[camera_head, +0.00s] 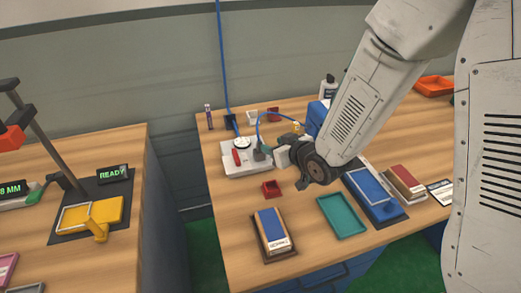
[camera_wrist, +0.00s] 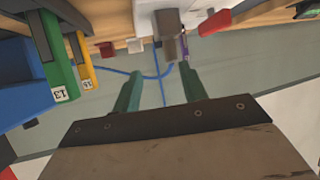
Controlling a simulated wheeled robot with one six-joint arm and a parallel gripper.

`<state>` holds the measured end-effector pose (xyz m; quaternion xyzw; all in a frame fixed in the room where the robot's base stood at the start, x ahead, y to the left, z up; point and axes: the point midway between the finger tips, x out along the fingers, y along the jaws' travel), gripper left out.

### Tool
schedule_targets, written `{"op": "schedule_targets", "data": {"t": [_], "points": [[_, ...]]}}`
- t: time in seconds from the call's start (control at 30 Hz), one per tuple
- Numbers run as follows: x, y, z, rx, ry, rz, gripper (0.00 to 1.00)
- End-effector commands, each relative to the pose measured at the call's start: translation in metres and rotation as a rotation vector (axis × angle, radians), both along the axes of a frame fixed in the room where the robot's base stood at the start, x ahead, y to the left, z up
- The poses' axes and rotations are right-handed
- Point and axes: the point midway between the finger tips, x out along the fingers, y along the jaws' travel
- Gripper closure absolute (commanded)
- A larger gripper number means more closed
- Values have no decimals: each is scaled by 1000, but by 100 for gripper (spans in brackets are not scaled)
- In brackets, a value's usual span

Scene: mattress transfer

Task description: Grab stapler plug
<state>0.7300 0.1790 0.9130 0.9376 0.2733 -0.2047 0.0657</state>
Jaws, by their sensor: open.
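A grey block-like part (camera_head: 259,154), which I take to be the stapler plug, is at the right end of a white unit (camera_head: 238,170) with a round gauge. The plug also shows in the wrist view (camera_wrist: 170,48), just beyond my fingertips and nearer the right one. My gripper (camera_head: 274,155) is close beside the plug in the head view. In the wrist view its two green fingers (camera_wrist: 160,72) are apart with nothing held between them. A blue hose (camera_head: 222,60) hangs down to the table near the unit; its link to the plug is unclear.
A red lever-like part (camera_head: 236,157) stands on the unit. A blue box (camera_head: 316,117) is behind my arm. Bare wood (camera_head: 235,210) lies front left.

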Motion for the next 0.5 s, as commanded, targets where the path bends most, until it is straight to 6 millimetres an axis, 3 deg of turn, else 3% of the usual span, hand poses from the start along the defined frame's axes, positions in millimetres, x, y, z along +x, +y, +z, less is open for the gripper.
{"op": "schedule_targets", "data": {"t": [0.17,0.5], "points": [[3,14,-9,31,-26,28,57],[32,39,-26,32,-26,26,57]]}}
